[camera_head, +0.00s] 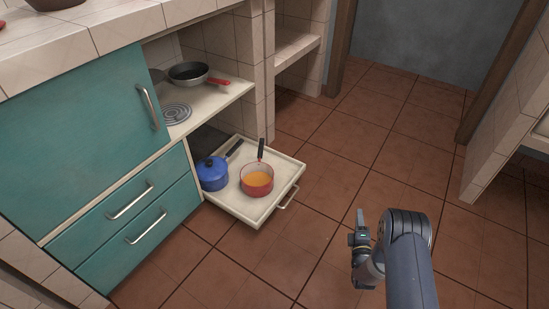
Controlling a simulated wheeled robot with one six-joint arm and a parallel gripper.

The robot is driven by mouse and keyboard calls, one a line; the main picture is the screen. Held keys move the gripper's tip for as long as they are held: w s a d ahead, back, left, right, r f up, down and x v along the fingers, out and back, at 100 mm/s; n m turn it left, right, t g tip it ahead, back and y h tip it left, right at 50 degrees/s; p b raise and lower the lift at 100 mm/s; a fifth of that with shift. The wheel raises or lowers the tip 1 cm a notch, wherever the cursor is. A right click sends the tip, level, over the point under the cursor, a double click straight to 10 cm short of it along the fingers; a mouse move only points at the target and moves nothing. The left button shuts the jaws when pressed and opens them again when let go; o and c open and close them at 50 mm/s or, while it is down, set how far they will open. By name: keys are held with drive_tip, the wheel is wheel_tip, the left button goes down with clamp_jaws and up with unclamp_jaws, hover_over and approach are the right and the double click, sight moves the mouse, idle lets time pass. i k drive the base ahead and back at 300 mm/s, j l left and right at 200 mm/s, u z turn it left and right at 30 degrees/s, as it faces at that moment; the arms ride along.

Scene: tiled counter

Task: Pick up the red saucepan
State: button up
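The red saucepan (257,184) stands upright in the pulled-out lower drawer (258,215), right of a blue pot. It holds something orange, and its dark handle (261,150) points to the back of the drawer. My gripper (357,238) is over the floor tiles to the right of the drawer and well apart from the saucepan. I see the gripper from behind and the side, so its opening is unclear. Nothing is visibly held in it.
A blue lidded pot (213,174) stands left of the saucepan in the drawer. A dark pan (189,73) with a red handle sits on the shelf above, by a coil burner (175,113). Teal cabinet fronts (84,127) are at left. The tiled floor (385,140) is clear.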

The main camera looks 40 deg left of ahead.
sight(256, 177)
drive_tip(key=i+l+u, duration=0.1)
drive_tip(key=i+u, duration=0.35)
drive_tip(key=i+l+u, duration=0.45)
drive_tip(key=i, duration=0.15)
drive_tip(key=i+l+u, duration=0.35)
drive_tip(key=u, duration=0.15)
drive_tip(key=i+l, duration=0.05)
drive_tip(key=i, duration=0.05)
